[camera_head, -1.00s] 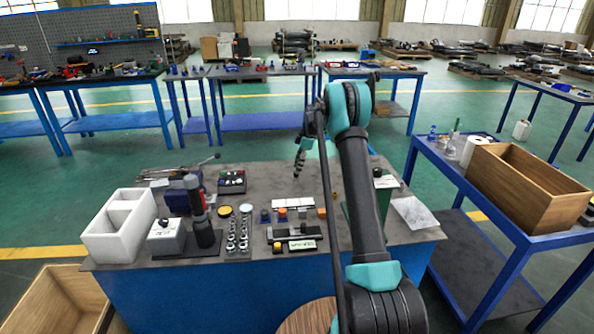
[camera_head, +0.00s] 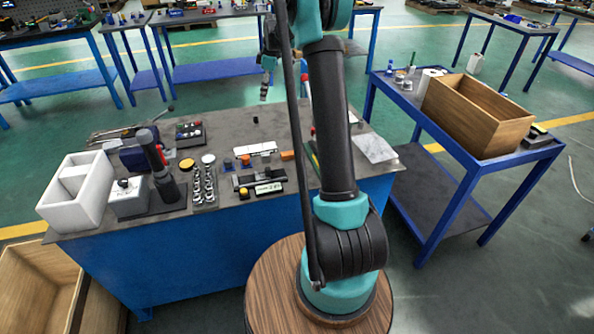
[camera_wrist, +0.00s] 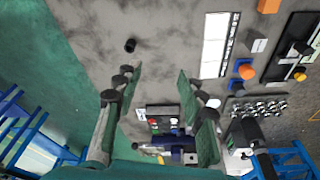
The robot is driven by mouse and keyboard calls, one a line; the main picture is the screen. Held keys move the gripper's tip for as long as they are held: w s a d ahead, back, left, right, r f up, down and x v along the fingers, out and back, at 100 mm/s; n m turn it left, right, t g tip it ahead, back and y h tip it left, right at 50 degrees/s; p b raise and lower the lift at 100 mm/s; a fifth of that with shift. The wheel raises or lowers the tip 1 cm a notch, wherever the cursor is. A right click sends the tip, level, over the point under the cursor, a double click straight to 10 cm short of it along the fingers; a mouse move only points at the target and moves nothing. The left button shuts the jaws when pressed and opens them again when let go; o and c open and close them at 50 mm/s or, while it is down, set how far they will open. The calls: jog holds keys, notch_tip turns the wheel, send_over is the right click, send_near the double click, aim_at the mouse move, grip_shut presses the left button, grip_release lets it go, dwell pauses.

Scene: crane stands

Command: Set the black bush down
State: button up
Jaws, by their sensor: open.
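The black bush (camera_head: 255,120) is a small dark cylinder standing on the grey top of the workbench (camera_head: 225,125), on a bare patch behind the white labelled strip. In the wrist view the bush (camera_wrist: 130,45) stands alone, with a dark hole in its end and nothing touching it. My gripper (camera_wrist: 158,82) is open, its green-padded fingers apart with nothing between them. In the head view my gripper (camera_head: 265,92) hangs above the bench's far side, near the bush and clear of it; part of it is hidden behind my arm.
The white strip (camera_head: 255,148), orange blocks, a row of metal parts (camera_head: 203,185) and a black upright device (camera_head: 160,165) crowd the bench's front. A white divided box (camera_head: 75,190) stands at left. A blue side table (camera_head: 455,140) carries a wooden box (camera_head: 478,112).

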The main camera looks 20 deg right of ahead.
jog(key=s+m+t+h, duration=0.15)
jog(key=s+m, duration=0.65)
jog(key=s, duration=1.5)
jog(key=s+d+f+m+t, duration=0.1)
jog(key=s+f+m, duration=0.2)
jog(key=s, duration=0.7)
jog(key=s+d+f+m+t, duration=0.1)
jog(key=s+f+m, duration=0.2)
jog(key=s, duration=0.8)
notch_tip(320, 180, down, 2)
jog(key=shift+s+f+h, duration=0.1)
jog(key=shift+s+h, duration=0.15)
jog(key=shift+h, duration=0.2)
